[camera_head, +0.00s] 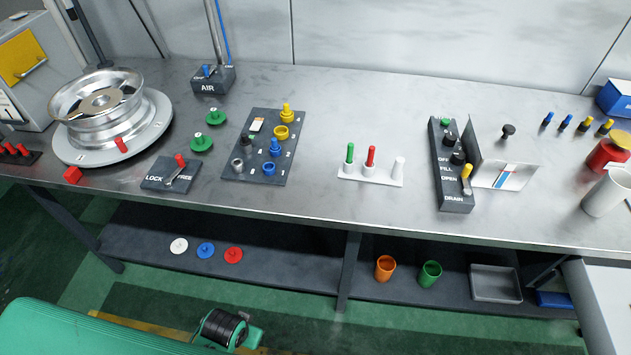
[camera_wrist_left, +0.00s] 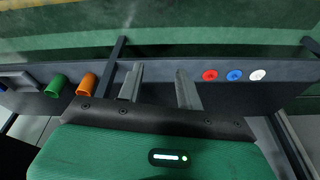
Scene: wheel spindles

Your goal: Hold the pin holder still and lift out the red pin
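The pin holder (camera_head: 384,179) is a small white block on the bench, near the middle of the head view. The red pin (camera_head: 370,156) stands upright in its middle position. A green pin (camera_head: 350,153) stands to its left and a white post (camera_head: 399,166) to its right. My left gripper (camera_wrist_left: 158,87) shows in the left wrist view with its two grey fingers apart and nothing between them. It faces the lower shelf area, away from the pin holder.
The bench top (camera_head: 320,125) is clear around the pin holder. A dark panel with coloured knobs (camera_head: 250,172) lies to its left, and a lever panel (camera_head: 452,190) to its right. The lower shelf (camera_head: 300,272) holds coloured discs, an orange cup (camera_head: 385,269) and a green cup (camera_head: 430,275).

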